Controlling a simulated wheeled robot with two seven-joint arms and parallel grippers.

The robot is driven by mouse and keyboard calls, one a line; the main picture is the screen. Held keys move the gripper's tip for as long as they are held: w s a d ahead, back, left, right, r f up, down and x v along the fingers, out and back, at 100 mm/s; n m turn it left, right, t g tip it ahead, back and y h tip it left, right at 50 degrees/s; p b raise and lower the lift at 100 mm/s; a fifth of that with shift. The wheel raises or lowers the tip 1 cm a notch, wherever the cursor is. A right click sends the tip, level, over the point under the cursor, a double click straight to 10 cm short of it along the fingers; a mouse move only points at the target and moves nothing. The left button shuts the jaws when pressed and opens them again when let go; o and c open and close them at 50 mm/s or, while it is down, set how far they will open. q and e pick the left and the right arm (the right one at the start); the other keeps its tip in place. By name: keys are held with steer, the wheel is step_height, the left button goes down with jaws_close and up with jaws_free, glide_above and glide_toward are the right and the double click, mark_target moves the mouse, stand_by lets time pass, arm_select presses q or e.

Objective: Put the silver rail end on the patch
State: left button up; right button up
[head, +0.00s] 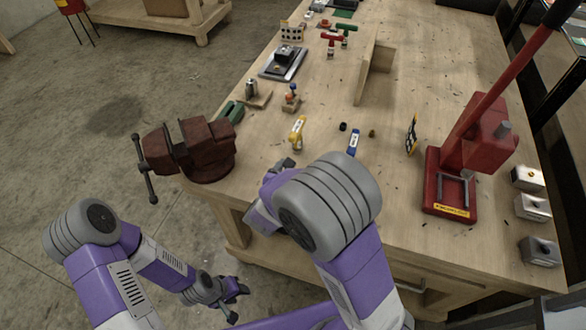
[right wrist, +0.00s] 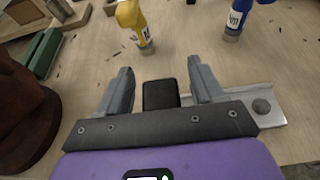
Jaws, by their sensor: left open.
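A flat silver metal piece (right wrist: 272,92) with a raised edge and a round grey spot lies on the bench in the right wrist view, partly hidden by my right gripper; it looks like the silver rail end. A dark, rounded square (right wrist: 160,94) shows between the fingers of my right gripper (right wrist: 161,85); I cannot tell whether it is the patch or part of the silver piece. The fingers are apart, with nothing clearly gripped. In the head view this gripper (head: 284,164) is over the bench's near left edge. My left gripper (head: 234,300) hangs open and empty below bench height, beside the bench.
A brown vise (head: 200,148) stands at the bench's left edge. Yellow (head: 298,130) and blue (head: 354,143) bottles stand beyond my right gripper. A red press (head: 470,150) and silver blocks (head: 533,207) occupy the right side. A wooden upright (head: 376,70) stands farther back.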

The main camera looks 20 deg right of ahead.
steer(key=shift+s+a+r, duration=0.15)
steer(key=shift+r, duration=0.1)
steer(key=p+v, duration=0.2)
steer(key=v, duration=0.9)
steer(key=shift+s+p, duration=0.25)
steer(key=shift+p, duration=0.1)
steer(key=shift+a, duration=0.1)
